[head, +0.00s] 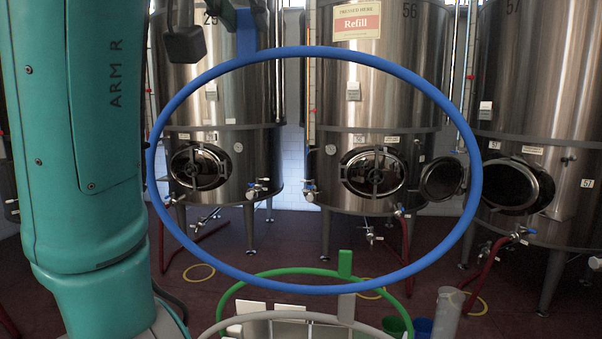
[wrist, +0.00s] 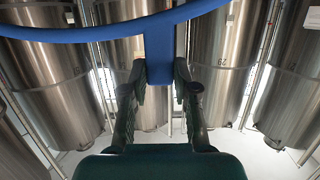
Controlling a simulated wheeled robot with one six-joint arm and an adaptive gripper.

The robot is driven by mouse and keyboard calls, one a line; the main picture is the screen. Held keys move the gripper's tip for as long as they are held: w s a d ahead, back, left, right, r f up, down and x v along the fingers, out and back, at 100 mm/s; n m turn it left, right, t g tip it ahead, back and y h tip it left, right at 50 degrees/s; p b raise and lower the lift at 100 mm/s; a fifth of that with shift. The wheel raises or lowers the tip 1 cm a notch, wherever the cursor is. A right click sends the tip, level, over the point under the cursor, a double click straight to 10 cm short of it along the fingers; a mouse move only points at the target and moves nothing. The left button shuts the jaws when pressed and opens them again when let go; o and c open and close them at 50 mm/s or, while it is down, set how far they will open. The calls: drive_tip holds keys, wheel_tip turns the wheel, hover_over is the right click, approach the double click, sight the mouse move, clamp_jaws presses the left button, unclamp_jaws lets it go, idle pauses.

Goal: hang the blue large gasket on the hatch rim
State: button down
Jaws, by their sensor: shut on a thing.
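The blue large gasket (head: 468,200) is a big thin ring that hangs upright in front of the tanks in the head view. A flat blue tab (head: 246,35) is at its top. My gripper (wrist: 160,72) is shut on this tab (wrist: 160,50) in the wrist view, one finger on each side. Through the ring I see an oval hatch rim (head: 344,180) on the tank marked 56, and another oval hatch (head: 174,180) on the tank to its left. The ring appears nearer than the tanks; I see no contact with a hatch.
Below stand a green ring (head: 240,284) with a tab and a grey ring (head: 260,316). A grey cylinder (head: 447,312) and green and blue buckets are at the lower right. A third tank (head: 540,80) has a hatch at right. Red hoses and tank legs reach the floor.

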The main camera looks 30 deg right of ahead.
drive_tip(key=s+a, duration=0.7)
drive_tip(key=s, duration=0.3)
idle(1.0)
drive_tip(key=shift+a, duration=0.15)
idle(0.8)
